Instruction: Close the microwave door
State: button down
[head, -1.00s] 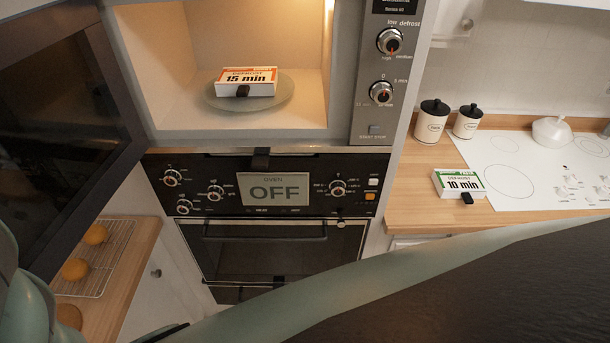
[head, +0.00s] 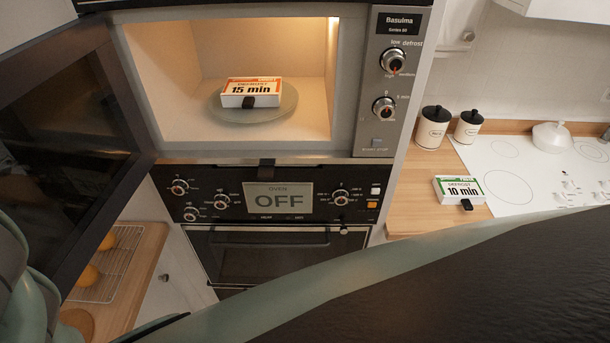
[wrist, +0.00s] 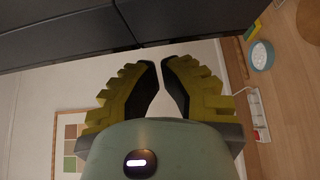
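The microwave (head: 365,90) has its cavity lit and uncovered. Its door (head: 60,140), dark glass in a dark frame, stands open at the left of the head view, swung out toward me. Inside, a white and orange "15 min" box (head: 250,92) lies on the round turntable plate (head: 285,105). My gripper (wrist: 161,62) shows in the wrist view, with yellow-green ridged fingers. Its tips are nearly together with only a thin gap, and nothing is held. Dark panels lie beyond the tips; I cannot tell whether they are the door. The fingers are not visible in the head view.
An oven (head: 275,245) with an "OFF" display sits below the microwave. On the right, a wooden counter (head: 415,200) holds two canisters, a "10 min" box (head: 460,191) and a white hob (head: 520,175). A rack (head: 115,265) with round buns is at lower left.

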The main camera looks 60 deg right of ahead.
jog(key=shift+s+d+f+p, duration=0.1)
jog(key=shift+s+d+p, duration=0.3)
jog(key=shift+s, duration=0.35)
jog(key=shift+s+d+p, duration=0.3)
jog(key=shift+s+d, duration=0.05)
jog(key=shift+s, duration=0.4)
jog(key=shift+s, duration=0.1)
